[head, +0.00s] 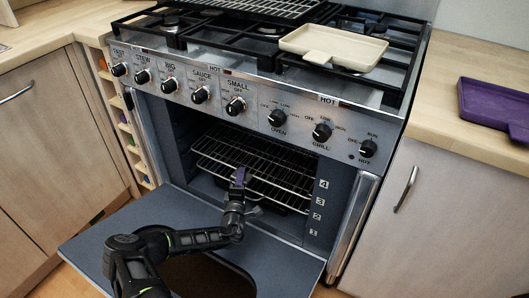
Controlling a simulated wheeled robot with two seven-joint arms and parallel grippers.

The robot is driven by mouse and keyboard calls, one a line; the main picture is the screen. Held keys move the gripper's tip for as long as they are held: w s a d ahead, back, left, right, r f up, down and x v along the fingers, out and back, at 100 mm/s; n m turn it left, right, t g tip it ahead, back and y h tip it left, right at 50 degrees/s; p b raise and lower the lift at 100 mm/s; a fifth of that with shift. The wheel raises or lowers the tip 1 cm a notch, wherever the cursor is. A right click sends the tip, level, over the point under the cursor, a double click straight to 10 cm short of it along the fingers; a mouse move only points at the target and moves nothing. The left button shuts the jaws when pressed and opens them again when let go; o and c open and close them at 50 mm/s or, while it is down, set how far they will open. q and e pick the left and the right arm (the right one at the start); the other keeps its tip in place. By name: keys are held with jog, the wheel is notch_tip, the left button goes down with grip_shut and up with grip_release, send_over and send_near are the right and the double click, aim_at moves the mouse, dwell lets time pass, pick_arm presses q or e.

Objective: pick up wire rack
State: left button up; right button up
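A silver wire rack (272,158) sits inside the open oven, with its front edge toward me. More wire rungs show just below it, at a lower level. My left gripper (238,178) is at the front edge of the rack, left of its middle. Its purple tip overlaps the front wires in the picture. I cannot tell whether it touches them or whether the fingers are open or shut. My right gripper is not in view.
The oven door (150,215) is folded down below my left arm. A cream tray (333,46) and a dark grid (262,6) lie on the hob. A purple tray (492,106) lies on the right worktop. Oven walls bound the rack on both sides.

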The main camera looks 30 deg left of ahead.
pick_arm(q)
jog(key=shift+b+x, duration=0.45)
jog(key=shift+x, duration=0.75)
jog(key=shift+w+a, duration=0.1)
jog(key=shift+w, duration=0.15)
grip_shut()
dwell(0.6)
